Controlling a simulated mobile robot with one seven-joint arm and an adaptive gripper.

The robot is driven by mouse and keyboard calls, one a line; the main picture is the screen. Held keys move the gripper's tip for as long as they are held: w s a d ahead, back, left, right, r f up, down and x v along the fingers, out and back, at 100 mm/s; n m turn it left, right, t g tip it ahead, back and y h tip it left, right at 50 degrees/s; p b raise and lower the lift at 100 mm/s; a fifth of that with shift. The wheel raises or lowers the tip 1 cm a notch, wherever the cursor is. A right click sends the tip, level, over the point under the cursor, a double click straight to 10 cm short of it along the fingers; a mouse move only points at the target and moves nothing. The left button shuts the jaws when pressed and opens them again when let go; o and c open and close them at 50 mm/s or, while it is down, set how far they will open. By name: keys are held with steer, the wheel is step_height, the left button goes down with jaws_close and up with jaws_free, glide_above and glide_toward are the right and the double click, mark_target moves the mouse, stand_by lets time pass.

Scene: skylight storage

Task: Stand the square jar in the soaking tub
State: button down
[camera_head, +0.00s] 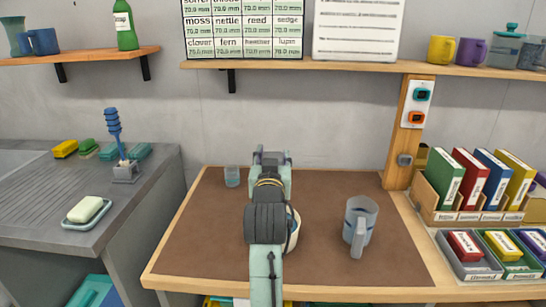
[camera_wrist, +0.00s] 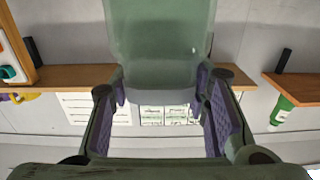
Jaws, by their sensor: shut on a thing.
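My gripper (camera_head: 271,157) is over the back part of the brown mat, pointing away from the head camera. In the wrist view its purple-padded fingers (camera_wrist: 165,105) are shut on a pale green, see-through vessel, which I take to be the square jar (camera_wrist: 158,45). In the head view my gripper and arm hide the jar. A cream round vessel (camera_head: 294,231) stands on the mat, mostly hidden behind my arm. A teal container (camera_head: 96,291) shows at the lower left, cut by the frame edge. I cannot tell which is the soaking tub.
A clear grey mug (camera_head: 360,224) stands right of my arm. A small glass (camera_head: 232,176) stands behind left. Boxed books (camera_head: 480,180) and trays line the table's right side. A grey counter (camera_head: 130,215) holds a soap dish (camera_head: 89,211). The mat's left front is clear.

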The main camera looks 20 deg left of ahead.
steer(key=shift+f+b, duration=4.35)
steer(key=shift+f, duration=2.65)
steer(key=c, duration=0.8)
jaws_free()
steer(key=shift+f, duration=0.1)
steer(key=shift+s, duration=0.15)
steer(key=shift+v, duration=3.85)
